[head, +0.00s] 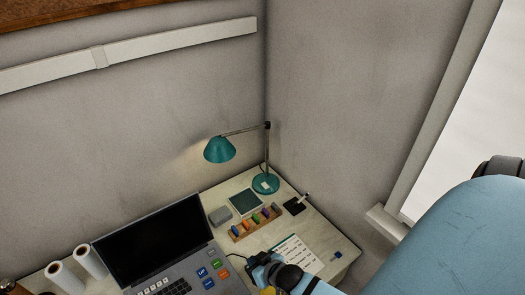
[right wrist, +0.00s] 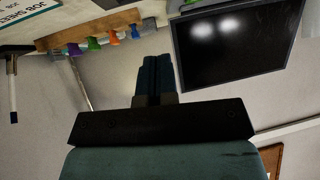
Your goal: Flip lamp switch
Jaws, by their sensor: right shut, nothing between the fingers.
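The teal desk lamp (head: 220,150) stands in the back corner of the desk, its shade hanging from a thin jointed arm. A pale warm glow shows on the wall beside the shade. A small light-coloured switch (head: 265,186) sits on its round teal base (head: 272,180); its position is too small to tell. My right gripper (head: 252,261) is low in the head view, in front of the lamp base and well apart from it. In the right wrist view its dark fingers (right wrist: 157,73) are together and empty. My left gripper is not in view.
An open laptop (head: 150,240) stands left of my right gripper. Between gripper and lamp lies a wooden rack (head: 238,238) of coloured pieces, with a grey-green pad (head: 245,202) behind it. A dark block (head: 294,206) and a printed sheet (head: 298,252) lie to the right.

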